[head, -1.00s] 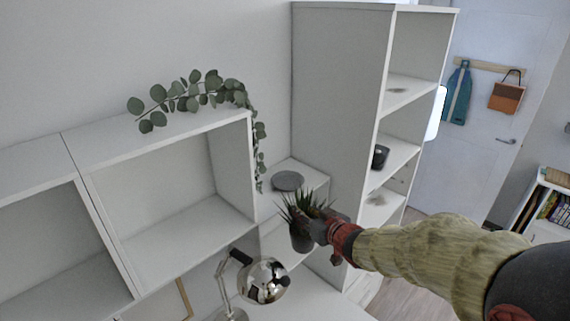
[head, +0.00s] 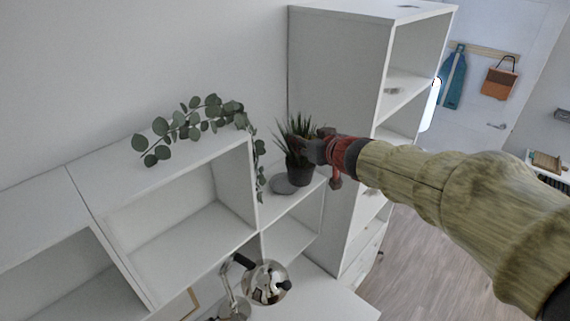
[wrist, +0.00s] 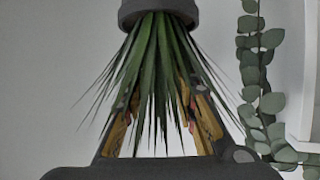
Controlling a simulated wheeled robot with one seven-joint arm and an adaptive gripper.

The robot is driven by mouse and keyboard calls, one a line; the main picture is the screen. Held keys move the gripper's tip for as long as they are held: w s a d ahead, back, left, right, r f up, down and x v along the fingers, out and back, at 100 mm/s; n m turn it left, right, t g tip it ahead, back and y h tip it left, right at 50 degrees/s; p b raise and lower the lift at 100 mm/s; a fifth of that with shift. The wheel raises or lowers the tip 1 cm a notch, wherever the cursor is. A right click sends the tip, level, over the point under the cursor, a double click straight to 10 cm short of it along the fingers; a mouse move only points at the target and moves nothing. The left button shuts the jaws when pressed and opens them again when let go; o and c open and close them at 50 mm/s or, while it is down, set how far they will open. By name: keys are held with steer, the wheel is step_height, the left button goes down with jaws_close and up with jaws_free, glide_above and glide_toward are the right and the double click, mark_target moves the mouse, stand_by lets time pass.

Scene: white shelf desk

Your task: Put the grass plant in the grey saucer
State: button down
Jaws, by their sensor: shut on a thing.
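The grass plant (head: 296,132) has spiky green leaves in a dark grey pot (head: 300,173). My gripper (head: 312,148) is shut on the plant and holds it upright. In the wrist view the plant (wrist: 158,60) hangs upside down in the picture, its leaves between the fingers of my gripper (wrist: 165,125). The grey saucer (head: 282,186) lies on the small shelf top in the corner. In the head view the pot overlaps the saucer's right side and hides part of it. I cannot tell whether the pot touches the saucer or shelf.
A trailing eucalyptus vine (head: 200,122) lies on the left shelf unit and hangs down close left of the saucer; it also shows in the wrist view (wrist: 255,75). A tall white cabinet (head: 338,75) stands to the right. A chrome lamp (head: 266,283) stands below.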

steer(key=w+a+f+b, duration=0.4)
steer(key=w+f+b, duration=0.1)
steer(key=w+f, duration=0.7)
steer(key=shift+a+f+b, duration=0.1)
steer(key=shift+f+b, duration=0.15)
steer(key=shift+b, duration=0.05)
steer(key=c, duration=1.5)
jaws_free()
steer(key=shift+f, duration=0.15)
steer(key=shift+o, duration=0.5)
